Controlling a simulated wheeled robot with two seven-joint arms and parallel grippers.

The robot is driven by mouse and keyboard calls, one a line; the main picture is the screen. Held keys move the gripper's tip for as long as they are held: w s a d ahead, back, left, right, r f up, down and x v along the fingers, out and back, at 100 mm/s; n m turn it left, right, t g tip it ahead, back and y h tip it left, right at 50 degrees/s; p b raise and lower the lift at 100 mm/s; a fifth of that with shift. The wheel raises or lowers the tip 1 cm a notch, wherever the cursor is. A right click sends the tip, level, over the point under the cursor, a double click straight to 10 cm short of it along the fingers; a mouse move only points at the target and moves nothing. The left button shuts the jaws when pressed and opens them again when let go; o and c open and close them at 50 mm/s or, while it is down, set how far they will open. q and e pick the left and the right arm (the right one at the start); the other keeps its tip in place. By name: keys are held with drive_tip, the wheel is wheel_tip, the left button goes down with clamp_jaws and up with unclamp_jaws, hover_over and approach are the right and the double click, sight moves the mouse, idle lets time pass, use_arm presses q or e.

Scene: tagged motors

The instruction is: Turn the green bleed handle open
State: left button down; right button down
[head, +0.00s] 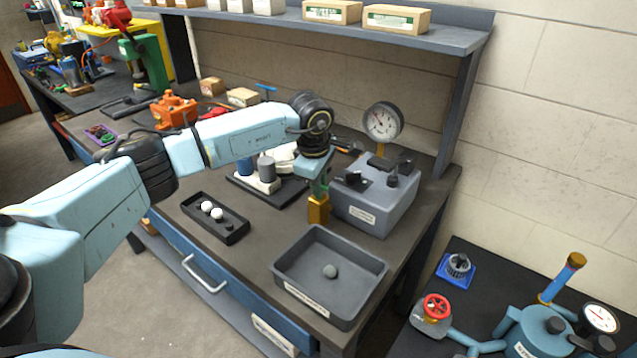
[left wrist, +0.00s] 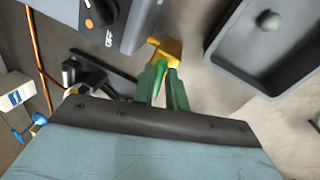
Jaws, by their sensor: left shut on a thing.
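The brass valve body (head: 318,209) stands beside the front left of the grey gauge box. It also shows in the left wrist view (left wrist: 167,49). The green bleed handle (left wrist: 161,70) sits at the brass body, bright green between my fingers. In the head view the handle is mostly hidden by my gripper. My left gripper (head: 319,188) comes down from above and is shut on the handle; its dark green fingers also show in the left wrist view (left wrist: 163,83). My right gripper is not in view.
The grey gauge box (head: 370,205) with a round gauge (head: 383,122) stands close on the right. A grey tray (head: 283,262) holding a grey ball lies in front. A black tray (head: 238,234) with white balls is at left. Bare bench shows between the trays.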

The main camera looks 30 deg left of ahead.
use_arm(q)
drive_tip(key=n, duration=0.3)
drive_tip(key=shift+w+d+r+n+y, duration=0.1)
drive_tip(key=shift+w+n+y, duration=0.05)
drive_tip(key=shift+n+y, duration=0.25)
drive_tip(key=n, duration=0.3)
drive_tip(key=shift+w+n+g+y, duration=0.1)
drive_tip(key=shift+n+g+y, duration=0.2)
drive_tip(key=n, duration=0.5)
drive_tip(key=shift+w+g, duration=0.1)
drive_tip(key=shift+g, duration=0.3)
drive_tip(key=shift+w+n+g+y+p, duration=0.1)
drive_tip(key=shift+n+g+y+p, duration=0.2)
drive_tip(key=shift+n, duration=1.3)
drive_tip(key=c, duration=1.5)
unclamp_jaws()
drive_tip(key=shift+o, duration=0.2)
